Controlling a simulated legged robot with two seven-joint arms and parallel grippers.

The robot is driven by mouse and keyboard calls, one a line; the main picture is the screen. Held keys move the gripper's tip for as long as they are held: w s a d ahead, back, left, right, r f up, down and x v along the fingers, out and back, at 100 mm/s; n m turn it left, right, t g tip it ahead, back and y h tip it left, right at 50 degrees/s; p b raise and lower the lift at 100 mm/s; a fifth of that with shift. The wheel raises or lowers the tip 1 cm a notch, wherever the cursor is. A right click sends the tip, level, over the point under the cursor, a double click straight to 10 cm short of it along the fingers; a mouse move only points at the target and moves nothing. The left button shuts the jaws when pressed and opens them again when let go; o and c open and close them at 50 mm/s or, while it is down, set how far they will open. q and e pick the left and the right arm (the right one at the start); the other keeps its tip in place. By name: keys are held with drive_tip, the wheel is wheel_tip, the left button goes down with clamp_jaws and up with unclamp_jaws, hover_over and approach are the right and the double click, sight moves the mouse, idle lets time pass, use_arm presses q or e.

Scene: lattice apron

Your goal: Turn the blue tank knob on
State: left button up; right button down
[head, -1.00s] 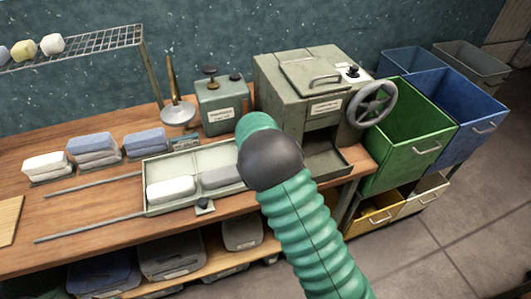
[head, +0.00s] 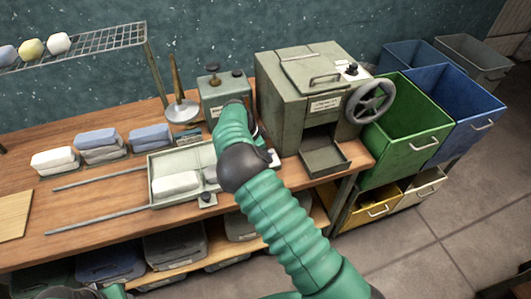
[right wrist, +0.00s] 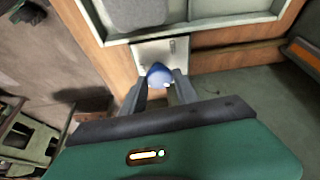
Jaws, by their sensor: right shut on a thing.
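The blue knob (right wrist: 158,73) sits on a small pale metal plate (right wrist: 178,47) in the right wrist view. The fingers of my right gripper (right wrist: 160,84) are on both sides of the knob and shut on it. In the head view my green right arm reaches over the bench and hides this gripper and the knob. The grey-green tank (head: 224,98) stands behind the arm, with dark knobs on top. I cannot read the blue knob's setting. My left gripper is not in view.
A shallow tray (head: 160,160) with pale slabs lies left of my arm. A boxy press (head: 297,100) with a handwheel (head: 371,101) stands to the right. Green (head: 408,125) and blue (head: 460,110) bins are beyond it. Stacked slabs (head: 100,145) stand at the left.

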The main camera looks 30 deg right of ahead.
drive_tip(key=shift+w+a+m, duration=0.15)
drive_tip(key=shift+w+m, duration=0.05)
drive_tip(key=shift+m, duration=0.3)
drive_tip(key=c, duration=0.9)
unclamp_jaws()
drive_tip(key=shift+c, duration=0.2)
drive_tip(key=v, duration=0.7)
drive_tip(key=shift+w+r+b, duration=0.2)
drive_tip(key=shift+r+b, duration=0.05)
drive_tip(key=shift+b, duration=0.2)
